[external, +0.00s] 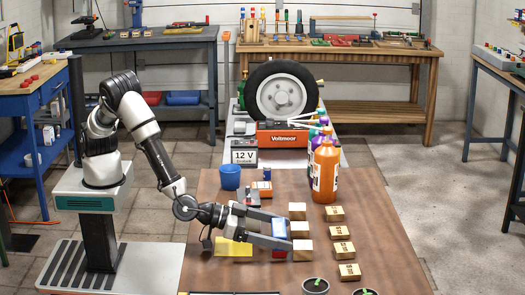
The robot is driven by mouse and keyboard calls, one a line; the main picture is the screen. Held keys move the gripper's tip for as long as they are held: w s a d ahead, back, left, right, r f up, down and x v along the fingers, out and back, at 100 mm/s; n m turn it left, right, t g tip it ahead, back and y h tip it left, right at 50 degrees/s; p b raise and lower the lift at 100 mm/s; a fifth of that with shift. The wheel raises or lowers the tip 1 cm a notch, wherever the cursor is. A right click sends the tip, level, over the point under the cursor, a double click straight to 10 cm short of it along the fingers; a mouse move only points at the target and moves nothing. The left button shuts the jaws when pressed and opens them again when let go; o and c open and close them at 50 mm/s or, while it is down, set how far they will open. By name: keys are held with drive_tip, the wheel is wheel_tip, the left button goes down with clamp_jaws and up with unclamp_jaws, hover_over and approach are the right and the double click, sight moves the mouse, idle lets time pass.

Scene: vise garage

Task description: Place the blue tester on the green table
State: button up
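A small device with a blue face (279,229) and red below it stands on the brown table (215,275), and it looks like the blue tester. My gripper (281,231) reaches in from the left, low over the table. Its two grey fingers are apart, one on the far side and one on the near side of the blue device. The near finger hides part of the device. I cannot tell whether the fingers press on it. I cannot make out a clearly green table top in this view.
Wooden blocks (302,250) stand just right of my gripper, with several more further right. Orange and purple bottles (325,172), a blue cup (230,177) and a yellow block (233,248) are nearby. Small pots (315,286) stand at the front. A tire (281,91) stands behind.

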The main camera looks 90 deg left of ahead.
drive_tip(key=shift+r, duration=0.25)
drive_tip(key=p+v, duration=0.2)
drive_tip(key=v, duration=0.8)
drive_tip(key=shift+s+r, duration=0.1)
drive_tip(key=shift+s, duration=0.6)
drive_tip(key=shift+o, duration=1.4)
drive_tip(key=shift+s+r+p, duration=0.1)
drive_tip(key=shift+s+p, duration=0.2)
drive_tip(key=shift+d, duration=0.1)
